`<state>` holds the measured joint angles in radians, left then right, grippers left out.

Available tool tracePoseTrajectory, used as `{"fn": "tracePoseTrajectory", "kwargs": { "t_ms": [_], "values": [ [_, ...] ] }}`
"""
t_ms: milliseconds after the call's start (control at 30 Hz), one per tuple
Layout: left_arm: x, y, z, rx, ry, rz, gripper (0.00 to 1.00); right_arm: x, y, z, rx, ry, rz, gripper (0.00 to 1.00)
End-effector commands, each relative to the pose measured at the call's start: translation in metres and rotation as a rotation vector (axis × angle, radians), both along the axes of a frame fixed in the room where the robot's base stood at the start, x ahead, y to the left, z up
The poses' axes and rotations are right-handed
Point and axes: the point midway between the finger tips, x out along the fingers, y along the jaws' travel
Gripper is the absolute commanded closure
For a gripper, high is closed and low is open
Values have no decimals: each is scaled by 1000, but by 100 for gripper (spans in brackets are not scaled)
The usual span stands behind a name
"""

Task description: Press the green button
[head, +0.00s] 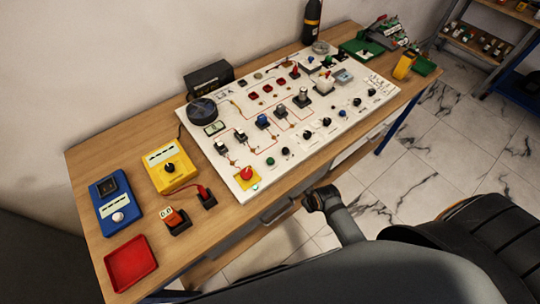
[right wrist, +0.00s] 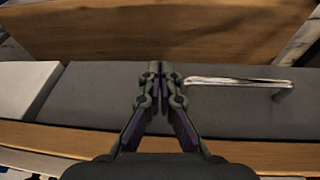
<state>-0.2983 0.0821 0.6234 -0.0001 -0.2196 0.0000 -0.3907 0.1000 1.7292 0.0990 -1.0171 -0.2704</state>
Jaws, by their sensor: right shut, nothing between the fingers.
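A small round green button (head: 270,161) sits on the white panel (head: 215,143) near its front left edge, left of a dark button. Another small green spot (head: 255,187) shows at the panel's front corner, too small to make out. My right gripper (head: 312,201) is beyond the bench's front edge, to the right of the green button and apart from it. In the right wrist view my right gripper (right wrist: 156,68) is shut and empty, with its fingertips together in front of a grey drawer front. The green button is not visible there. My left gripper is not in view.
A red mushroom button on a yellow base (head: 246,174) sits left of the green button. A drawer handle (right wrist: 237,82) sticks out beside my right gripper. Yellow (head: 170,167) and blue (head: 116,203) meters and a red tray (head: 131,263) occupy the bench's left end.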

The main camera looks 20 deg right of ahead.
Motion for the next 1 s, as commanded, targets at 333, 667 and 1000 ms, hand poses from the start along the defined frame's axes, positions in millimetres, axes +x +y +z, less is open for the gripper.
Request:
{"fn": "tracePoseTrajectory", "kwargs": {
  "t_ms": [333, 667, 1000],
  "values": [
    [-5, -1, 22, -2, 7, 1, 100, 103, 63, 189, -38, -330, 623, 100],
    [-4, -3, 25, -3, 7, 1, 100, 143, 92, 250, -141, -547, 961, 100],
    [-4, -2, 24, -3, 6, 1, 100, 143, 91, 248, -142, -547, 962, 100]
  ]
}}
